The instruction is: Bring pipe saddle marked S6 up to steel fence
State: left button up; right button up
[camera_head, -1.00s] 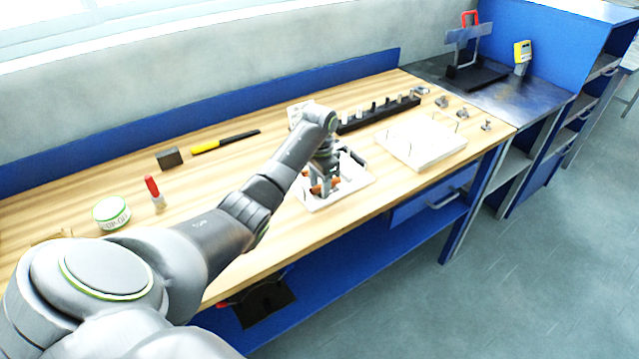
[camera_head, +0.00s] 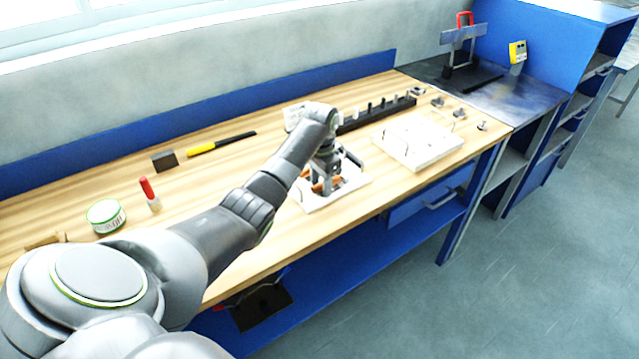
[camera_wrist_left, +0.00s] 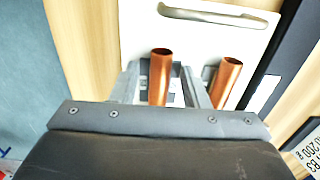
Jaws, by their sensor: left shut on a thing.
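My left gripper (camera_head: 323,185) points down over a white board (camera_head: 356,186) near the bench's front edge. In the left wrist view its two grey fingers (camera_wrist_left: 168,88) are shut on a small pale piece with a dark marking, which I take to be the pipe saddle (camera_wrist_left: 175,98). The marking is too small to read, and the saddle is mostly hidden. A copper pipe (camera_wrist_left: 160,72) rises between the fingers, and another copper pipe (camera_wrist_left: 228,80) stands to the right. I cannot tell for certain which part is the steel fence. My right gripper is not in view.
A black rack (camera_head: 376,114) with several metal parts lies behind the arm. A second white board with wire loops (camera_head: 420,142) is to the right, with small metal parts beyond it. A yellow-handled tool (camera_head: 220,144), red-topped bottle (camera_head: 150,193) and round tin (camera_head: 105,215) lie left.

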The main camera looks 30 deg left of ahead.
pick_arm(q)
jog(key=shift+w+d, duration=0.1)
jog(key=shift+w, duration=0.05)
jog(key=o, duration=1.3)
notch_tip(320, 180, up, 8)
jog(key=shift+r, duration=0.25)
notch_tip(320, 180, up, 9)
jog(key=p, duration=0.8)
jog(key=shift+f, duration=0.1)
